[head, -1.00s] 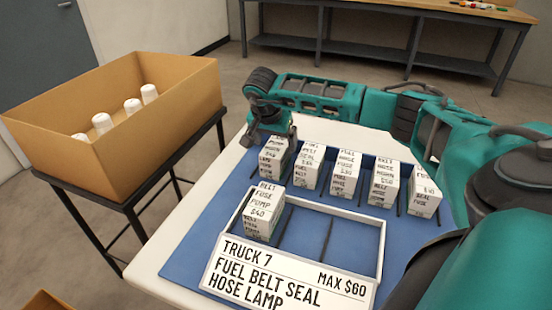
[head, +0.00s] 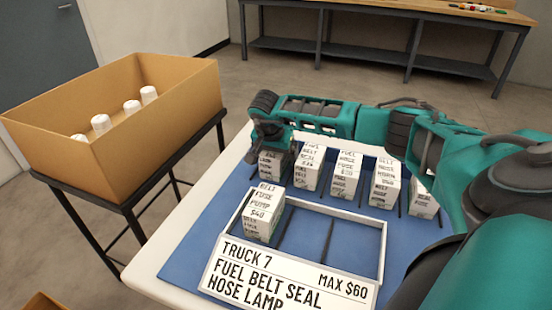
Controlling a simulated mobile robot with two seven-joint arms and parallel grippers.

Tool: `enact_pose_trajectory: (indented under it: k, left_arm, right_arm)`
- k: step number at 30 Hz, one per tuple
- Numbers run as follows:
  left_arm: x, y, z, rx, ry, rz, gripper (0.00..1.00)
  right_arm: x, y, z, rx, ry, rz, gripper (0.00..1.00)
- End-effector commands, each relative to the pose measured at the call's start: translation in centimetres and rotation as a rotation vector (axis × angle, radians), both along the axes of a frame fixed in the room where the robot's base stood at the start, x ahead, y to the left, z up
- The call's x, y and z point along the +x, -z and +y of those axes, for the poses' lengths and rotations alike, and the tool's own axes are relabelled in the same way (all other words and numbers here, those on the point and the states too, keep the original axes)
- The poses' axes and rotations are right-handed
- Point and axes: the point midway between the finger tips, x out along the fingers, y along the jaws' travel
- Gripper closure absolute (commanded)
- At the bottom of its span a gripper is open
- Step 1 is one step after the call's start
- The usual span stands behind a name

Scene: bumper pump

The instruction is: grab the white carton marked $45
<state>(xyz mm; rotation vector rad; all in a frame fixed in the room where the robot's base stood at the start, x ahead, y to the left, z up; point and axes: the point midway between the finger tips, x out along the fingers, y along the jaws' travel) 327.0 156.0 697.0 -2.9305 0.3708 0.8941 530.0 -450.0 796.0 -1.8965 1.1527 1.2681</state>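Several white cartons with black print stand in a row at the back of the blue mat (head: 215,225). The leftmost carton (head: 272,166) is partly covered by my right gripper (head: 272,142), which is low at its top. Its price is hidden or too small to read, and I cannot tell whether the fingers hold it. The other row cartons are the second (head: 308,172), third (head: 345,175), fourth (head: 384,182) and fifth (head: 423,200); I cannot read $45 surely on any. My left gripper is out of view.
A white-rimmed tray (head: 382,250) labelled "TRUCK 7, MAX $60" holds a carton (head: 263,213) marked $40 in its left compartment; its other compartments are empty. A cardboard box (head: 150,145) with several white bottles stands left. A workbench (head: 390,28) is behind.

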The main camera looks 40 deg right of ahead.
Motion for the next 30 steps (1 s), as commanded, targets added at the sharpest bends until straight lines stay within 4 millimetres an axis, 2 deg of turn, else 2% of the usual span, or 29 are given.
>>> enact_pose_trajectory:
  k: [14,30]
  left_arm:
    - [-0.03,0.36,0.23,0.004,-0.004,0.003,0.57]
    - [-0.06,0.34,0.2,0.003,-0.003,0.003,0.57]
  right_arm:
    - [0.01,0.3,-0.01,0.0,0.001,0.0,0.08]
    - [0.0,0.3,0.0,0.0,0.001,0.0,0.6]
